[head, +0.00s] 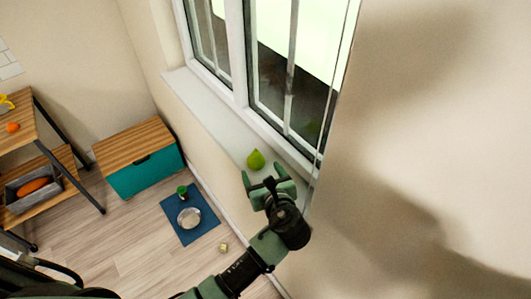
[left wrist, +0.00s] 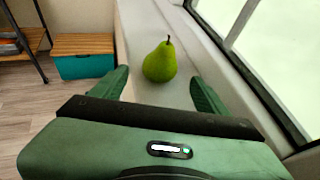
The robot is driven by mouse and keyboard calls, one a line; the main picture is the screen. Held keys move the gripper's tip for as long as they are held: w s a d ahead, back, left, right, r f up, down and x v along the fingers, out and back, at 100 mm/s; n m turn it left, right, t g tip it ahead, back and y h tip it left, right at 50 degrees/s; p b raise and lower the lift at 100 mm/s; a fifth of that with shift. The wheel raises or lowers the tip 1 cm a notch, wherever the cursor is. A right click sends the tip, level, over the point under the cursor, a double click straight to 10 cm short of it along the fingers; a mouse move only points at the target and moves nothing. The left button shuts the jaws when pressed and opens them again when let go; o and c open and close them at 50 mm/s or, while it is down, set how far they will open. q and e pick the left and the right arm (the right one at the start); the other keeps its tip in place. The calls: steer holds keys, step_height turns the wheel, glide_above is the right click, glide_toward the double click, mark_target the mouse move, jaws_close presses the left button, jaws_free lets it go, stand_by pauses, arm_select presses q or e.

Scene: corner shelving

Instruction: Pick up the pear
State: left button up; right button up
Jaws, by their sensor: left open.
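The green pear (head: 256,159) stands upright on the white window sill (head: 212,112), with its stem up. My left gripper (head: 264,179) is open at the near end of the sill, just short of the pear. In the left wrist view the pear (left wrist: 160,61) shows beyond and between the two spread green fingertips (left wrist: 160,88), with a gap on each side. Nothing is between the fingers and the pear's lower part is in plain sight. My right gripper is not in view.
The window frame (head: 241,50) runs along the right of the sill. A teal chest (head: 146,175) with a wooden lid stands on the floor at left. A blue mat (head: 175,213) holds a plate and a green cup. A wooden shelf (head: 14,135) is at far left.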

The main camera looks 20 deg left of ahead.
mark_target(255, 162)
arm_select(q)
steer(key=shift+w+d+m, duration=0.25)
steer(key=shift+w+m, duration=0.05)
steer(key=shift+w, duration=0.8)
steer(key=a+p, duration=0.1)
steer(key=w+a, duration=0.1)
steer(key=w+a+f+p, duration=0.1)
steer(key=shift+a+p, duration=0.35)
steer(key=shift+w+a+f, duration=0.15)
steer(key=shift+w+f, duration=0.45)
steer(key=shift+w, duration=0.3)
steer(key=shift+w+f, duration=0.1)
steer(key=shift+a, duration=0.1)
steer(key=c, duration=1.5)
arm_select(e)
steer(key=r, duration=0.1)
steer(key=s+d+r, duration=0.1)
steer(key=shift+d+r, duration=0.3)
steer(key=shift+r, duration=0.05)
